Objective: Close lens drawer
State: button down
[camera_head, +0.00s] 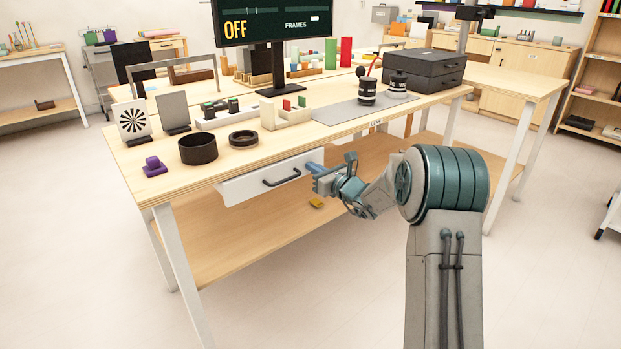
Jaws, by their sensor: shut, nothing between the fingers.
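The drawer with a white front (240,188) and a dark bar handle (282,177) sits under the front edge of the light wooden table. Its front looks nearly level with the table edge; a small gap is hard to judge. A small label (376,124), which seems to read LENS, is on the table edge to the right. My gripper (313,168) is shut and empty, with its blue fingertips at the right end of the drawer front, right of the handle. I cannot tell whether they touch it. The drawer's inside is hidden.
The tabletop holds a black cylinder (198,148), a dark ring (243,138), a purple piece (154,166) and a monitor (272,22) reading OFF. A lower shelf (235,235) carries a small yellow object (316,203). The floor in front is clear.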

jog(key=shift+x, duration=1.2)
jog(key=shift+s+a+r, duration=0.1)
jog(key=shift+a+r, duration=0.15)
jog(key=shift+r, duration=0.05)
